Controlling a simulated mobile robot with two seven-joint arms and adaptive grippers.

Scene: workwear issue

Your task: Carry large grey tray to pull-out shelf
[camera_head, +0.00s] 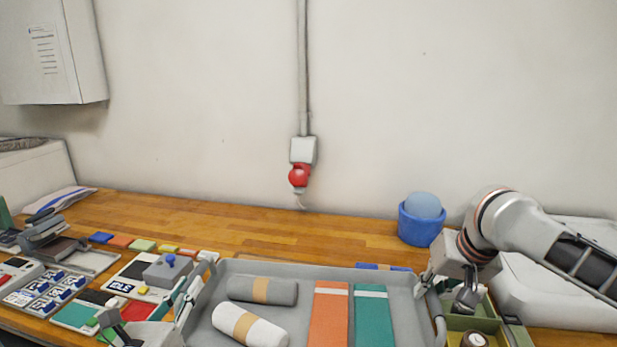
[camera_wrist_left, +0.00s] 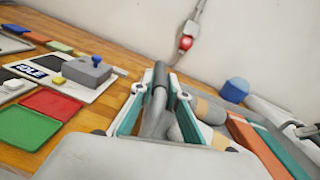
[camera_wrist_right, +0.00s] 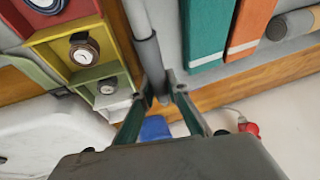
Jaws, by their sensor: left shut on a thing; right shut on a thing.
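The large grey tray (camera_head: 402,310) spans the bottom of the head view, its near side cut off. In it lie a grey roll (camera_head: 240,289), a white roll (camera_head: 236,328), an orange folded piece (camera_head: 330,318) and a teal folded piece (camera_head: 371,320). My left gripper (camera_head: 190,290) is shut on the tray's left handle; the left wrist view shows its fingers either side of the grey bar (camera_wrist_left: 158,85). My right gripper (camera_head: 430,282) is shut on the right handle, a grey bar (camera_wrist_right: 150,62) in the right wrist view. I cannot make out the pull-out shelf.
The wooden bench (camera_head: 190,225) runs along the wall. A blue cup (camera_head: 420,228) with a pale blue ball stands at the back right. A compartmented box (camera_wrist_right: 85,50) lies beside the right handle. A grey block with a blue knob (camera_head: 167,270) and colored pads crowd the left.

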